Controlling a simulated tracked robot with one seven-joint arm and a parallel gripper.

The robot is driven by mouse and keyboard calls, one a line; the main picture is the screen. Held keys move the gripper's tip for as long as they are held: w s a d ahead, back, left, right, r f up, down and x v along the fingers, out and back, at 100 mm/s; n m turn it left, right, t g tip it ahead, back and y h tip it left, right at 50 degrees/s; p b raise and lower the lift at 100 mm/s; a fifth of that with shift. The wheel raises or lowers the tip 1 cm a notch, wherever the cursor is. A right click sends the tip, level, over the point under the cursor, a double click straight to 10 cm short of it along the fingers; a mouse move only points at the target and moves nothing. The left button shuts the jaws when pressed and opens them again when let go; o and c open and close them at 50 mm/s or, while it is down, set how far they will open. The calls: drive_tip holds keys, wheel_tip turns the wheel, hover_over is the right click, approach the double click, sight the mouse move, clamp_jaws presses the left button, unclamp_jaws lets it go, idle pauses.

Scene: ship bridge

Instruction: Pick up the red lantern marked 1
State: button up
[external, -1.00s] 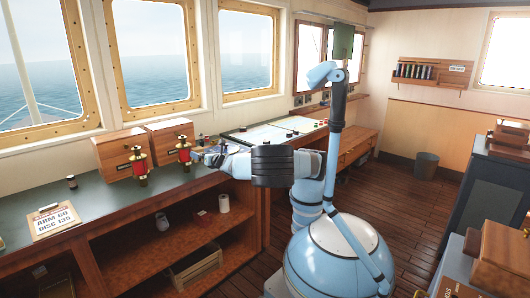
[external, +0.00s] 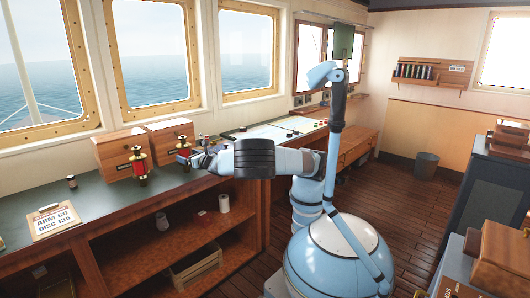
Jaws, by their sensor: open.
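The left red lantern (external: 139,166) stands clear, to the left of my gripper. I cannot read a number on either lantern. My gripper is open at the right lantern, and its fingers are small in this view. I cannot tell whether they touch the lantern or are around it.
The wooden boxes (external: 118,150) and (external: 170,133) stand close behind the lanterns. A small dark jar (external: 72,182) and a sign reading "ABM 60 DISC 135" (external: 54,218) are on the left of the counter. A chart table (external: 268,133) lies to the right. Shelves below hold a crate (external: 195,268).

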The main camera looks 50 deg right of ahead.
sight(183, 153)
drive_tip(key=shift+w+d+f, duration=0.1)
drive_tip(key=shift+w, duration=1.05)
drive_tip(key=shift+w+f, duration=0.1)
drive_tip(key=shift+w, duration=1.7)
drive_tip(key=shift+c, duration=0.4)
drive_tip(key=c, duration=1.4)
